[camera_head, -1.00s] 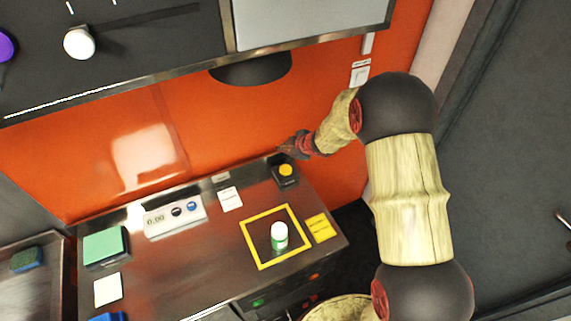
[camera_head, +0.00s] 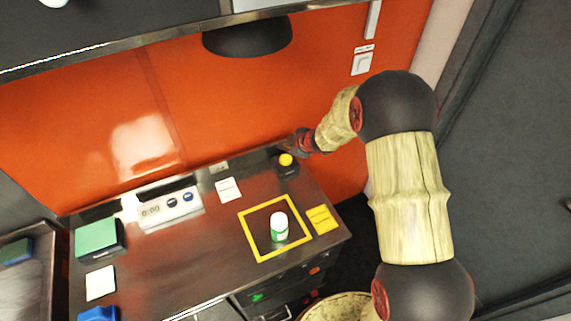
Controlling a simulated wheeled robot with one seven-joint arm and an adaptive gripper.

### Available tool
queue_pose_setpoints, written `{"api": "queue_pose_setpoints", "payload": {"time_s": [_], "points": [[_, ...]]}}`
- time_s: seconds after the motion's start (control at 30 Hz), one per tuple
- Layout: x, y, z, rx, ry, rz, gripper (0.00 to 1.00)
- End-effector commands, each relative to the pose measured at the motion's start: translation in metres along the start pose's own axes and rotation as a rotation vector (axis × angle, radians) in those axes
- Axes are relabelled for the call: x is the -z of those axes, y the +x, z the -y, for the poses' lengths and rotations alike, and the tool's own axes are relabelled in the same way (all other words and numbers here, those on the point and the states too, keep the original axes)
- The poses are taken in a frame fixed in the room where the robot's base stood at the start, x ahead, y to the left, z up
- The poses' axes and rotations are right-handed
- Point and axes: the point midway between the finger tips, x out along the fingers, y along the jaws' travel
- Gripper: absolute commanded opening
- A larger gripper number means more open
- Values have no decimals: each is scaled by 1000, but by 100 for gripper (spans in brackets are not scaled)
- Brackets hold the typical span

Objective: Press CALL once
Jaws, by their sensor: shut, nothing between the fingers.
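A yellow round button on a black box (camera_head: 287,168) stands at the back right of the dark counter. No CALL lettering is readable on it. My gripper (camera_head: 284,145) is shut and empty, its tips dark and small in the picture. It is just behind and above the yellow button in the picture, and I cannot tell whether it touches it. My arm comes in from the right.
A white and green jar (camera_head: 279,227) stands inside a yellow square outline (camera_head: 247,236). A yellow pad (camera_head: 322,219) lies beside it. A timer unit (camera_head: 168,206) and a green block (camera_head: 97,237) are at left. A wall switch (camera_head: 361,63) is above right.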

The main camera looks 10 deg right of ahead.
Motion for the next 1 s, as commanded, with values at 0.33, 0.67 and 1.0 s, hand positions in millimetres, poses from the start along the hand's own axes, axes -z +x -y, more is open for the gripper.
{"api": "queue_pose_setpoints", "payload": {"time_s": [0.33, 0.67, 1.0], "points": [[-19, 26, 18, -1, 0, 0, 0], [-19, 27, 19, -1, -1, 0, 0], [-20, 27, 19, 0, -1, 0, 0]]}}
